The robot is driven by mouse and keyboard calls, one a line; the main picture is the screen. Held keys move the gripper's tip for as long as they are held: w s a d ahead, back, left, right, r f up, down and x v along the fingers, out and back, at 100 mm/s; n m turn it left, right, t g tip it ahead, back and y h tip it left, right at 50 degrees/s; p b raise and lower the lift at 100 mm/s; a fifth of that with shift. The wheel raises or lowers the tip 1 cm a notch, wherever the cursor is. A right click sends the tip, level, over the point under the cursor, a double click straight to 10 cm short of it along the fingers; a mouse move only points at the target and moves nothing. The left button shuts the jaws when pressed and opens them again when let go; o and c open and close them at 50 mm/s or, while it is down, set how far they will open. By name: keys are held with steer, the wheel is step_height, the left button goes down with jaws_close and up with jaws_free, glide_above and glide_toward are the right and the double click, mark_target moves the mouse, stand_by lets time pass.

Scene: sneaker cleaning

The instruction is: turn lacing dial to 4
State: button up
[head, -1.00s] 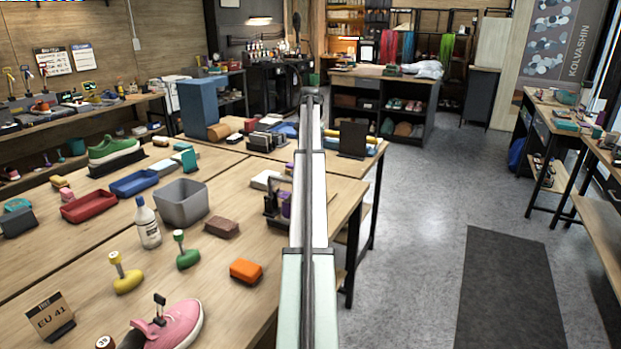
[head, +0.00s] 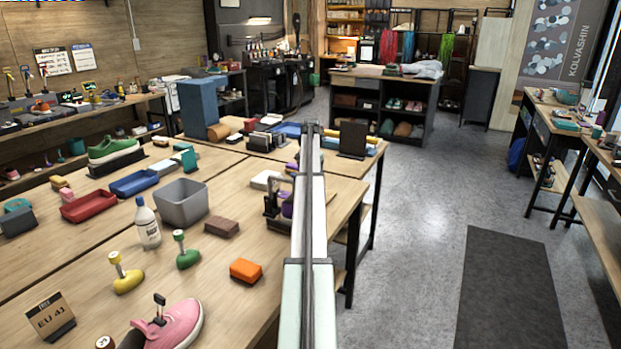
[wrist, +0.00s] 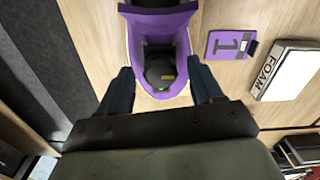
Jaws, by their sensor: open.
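A dark round dial (wrist: 160,73) is on a purple shoe-like piece (wrist: 178,88) in the wrist view. I take it to be the lacing dial; no number can be read on it. My gripper (wrist: 160,70) is open, with one dark finger on each side of the purple piece. The dial lies between the fingertips, with a gap on both sides; I cannot tell the height difference. In the head view a purple item (head: 287,209) shows partly behind my arm, and my gripper cannot be made out there.
A purple card with a 1 (wrist: 230,45) and a white FOAM box (wrist: 290,72) lie right of the purple piece. A dark grey panel (wrist: 30,75) runs along the left. On the bench are an orange block (head: 246,270), a brown block (head: 221,228) and a grey bin (head: 182,204).

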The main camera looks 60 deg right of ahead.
steer(key=shift+c, duration=0.4)
steer(key=c, duration=1)
